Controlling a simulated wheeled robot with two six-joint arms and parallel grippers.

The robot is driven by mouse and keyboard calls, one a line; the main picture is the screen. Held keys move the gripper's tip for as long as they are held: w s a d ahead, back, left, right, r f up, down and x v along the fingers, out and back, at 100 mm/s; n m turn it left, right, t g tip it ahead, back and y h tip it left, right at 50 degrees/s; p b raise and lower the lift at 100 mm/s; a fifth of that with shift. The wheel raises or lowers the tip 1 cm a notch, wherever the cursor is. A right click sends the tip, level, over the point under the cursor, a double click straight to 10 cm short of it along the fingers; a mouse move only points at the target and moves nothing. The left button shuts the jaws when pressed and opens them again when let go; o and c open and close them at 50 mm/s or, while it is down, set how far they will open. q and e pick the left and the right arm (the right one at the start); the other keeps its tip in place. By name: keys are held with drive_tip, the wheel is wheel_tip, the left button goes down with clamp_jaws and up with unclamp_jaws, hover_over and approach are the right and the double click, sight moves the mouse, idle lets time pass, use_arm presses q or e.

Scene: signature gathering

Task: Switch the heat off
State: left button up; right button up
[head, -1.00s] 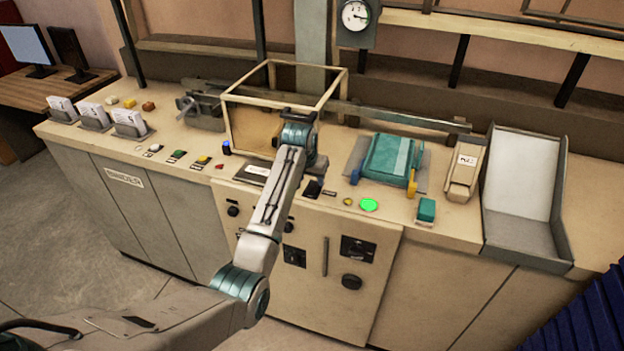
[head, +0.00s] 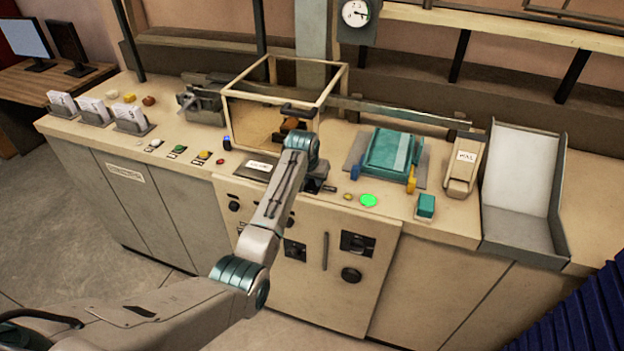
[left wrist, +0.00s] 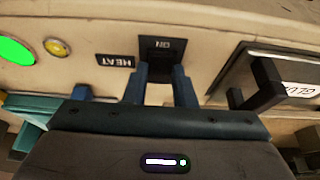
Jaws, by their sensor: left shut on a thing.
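The black heat switch (left wrist: 163,46) shows in the left wrist view, beside a black HEAT label (left wrist: 115,61); its face is marked ON. My left gripper (left wrist: 162,72) has its two blue-grey fingers at the switch's near edge, shut on it. In the head view my left forearm and wrist hide most of the switch and the fingertips; the small HEAT label (head: 330,189) shows just right of my wrist. A round green light (head: 369,200) glows on the counter, and it also shows in the left wrist view (left wrist: 14,50). My right gripper is not in view.
A small yellow knob (head: 347,196) sits between the label and the green light. A framed clear box (head: 233,115) stands behind my wrist. A teal press (head: 392,153) and a grey tray (head: 521,190) are to the right. A black handle (left wrist: 262,85) is close beside my gripper.

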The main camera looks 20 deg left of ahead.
sight(312, 187)
use_arm(q)
drive_tip(key=shift+w+r+g, duration=0.1)
drive_tip(key=shift+w+g, duration=0.1)
drive_tip(key=shift+g, duration=0.5)
drive_tip(key=shift+w+g, duration=0.2)
drive_tip(key=shift+g, duration=0.5)
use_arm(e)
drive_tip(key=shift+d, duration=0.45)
use_arm(q)
drive_tip(key=o, duration=1)
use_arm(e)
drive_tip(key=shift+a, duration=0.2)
use_arm(q)
drive_tip(key=shift+r+b, duration=0.35)
drive_tip(key=shift+r, duration=0.2)
drive_tip(key=shift+s+r+b, duration=0.25)
drive_tip(key=shift+r+b, duration=0.35)
drive_tip(key=shift+r, duration=1)
drive_tip(key=shift+s+r+b, duration=0.2)
drive_tip(key=shift+r+b, duration=0.35)
drive_tip(key=shift+r, duration=1.1)
drive_tip(key=shift+s+r+b, duration=0.25)
drive_tip(key=shift+r+b, duration=0.35)
drive_tip(key=shift+r, duration=1)
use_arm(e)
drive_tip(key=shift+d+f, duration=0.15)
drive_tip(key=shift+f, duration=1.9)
